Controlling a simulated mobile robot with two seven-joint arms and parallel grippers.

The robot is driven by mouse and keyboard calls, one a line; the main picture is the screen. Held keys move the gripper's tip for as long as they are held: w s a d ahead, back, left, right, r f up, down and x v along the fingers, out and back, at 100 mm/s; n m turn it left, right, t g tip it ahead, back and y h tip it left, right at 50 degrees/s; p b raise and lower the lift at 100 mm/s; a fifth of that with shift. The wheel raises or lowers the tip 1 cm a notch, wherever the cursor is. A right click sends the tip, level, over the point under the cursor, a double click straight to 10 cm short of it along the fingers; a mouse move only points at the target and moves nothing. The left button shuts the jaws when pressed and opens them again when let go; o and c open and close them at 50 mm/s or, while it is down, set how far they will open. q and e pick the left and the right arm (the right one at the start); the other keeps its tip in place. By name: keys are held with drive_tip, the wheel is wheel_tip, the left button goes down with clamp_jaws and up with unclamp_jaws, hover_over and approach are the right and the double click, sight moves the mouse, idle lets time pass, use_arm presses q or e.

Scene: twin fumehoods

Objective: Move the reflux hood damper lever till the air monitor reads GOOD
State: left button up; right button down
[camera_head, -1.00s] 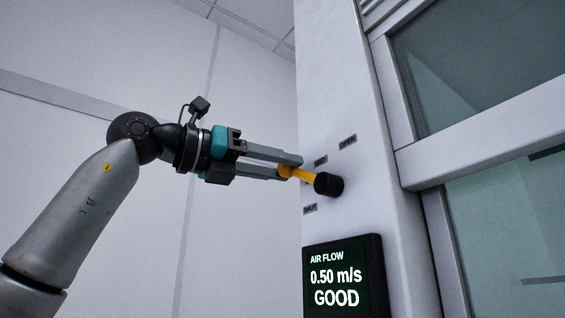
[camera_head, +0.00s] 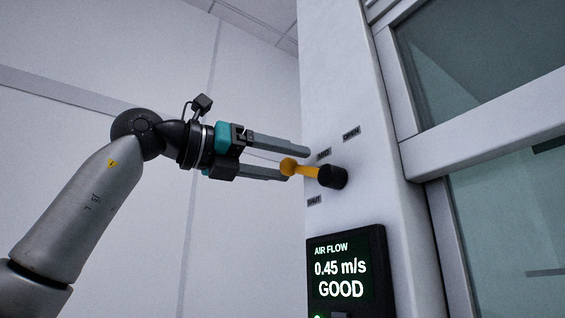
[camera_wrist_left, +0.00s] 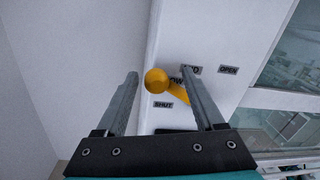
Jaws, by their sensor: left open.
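The damper lever (camera_head: 307,171) is orange with a ball end and a black hub, mounted on the pale hood post between the MID (camera_head: 324,154) and SHUT (camera_head: 314,201) labels. My left gripper (camera_head: 298,165) is open, its two grey fingers on either side of the ball end. In the left wrist view, the lever's ball (camera_wrist_left: 157,81) sits between the spread fingers, with gaps showing on both sides. The air monitor (camera_head: 345,268) below reads 0.45 m/s and GOOD in the head view. My right gripper is not in view.
The OPEN label (camera_head: 351,134) is above and right of the hub. The hood's glass sash (camera_head: 480,75) and its frame stand to the right. Plain wall (camera_head: 90,60) lies behind my arm, and the space to the left is free.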

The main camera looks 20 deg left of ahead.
use_arm(q)
drive_tip(key=b+v, duration=0.2)
drive_tip(key=v, duration=1.3)
drive_tip(key=shift+s, duration=0.2)
drive_tip(key=shift+c, duration=0.2)
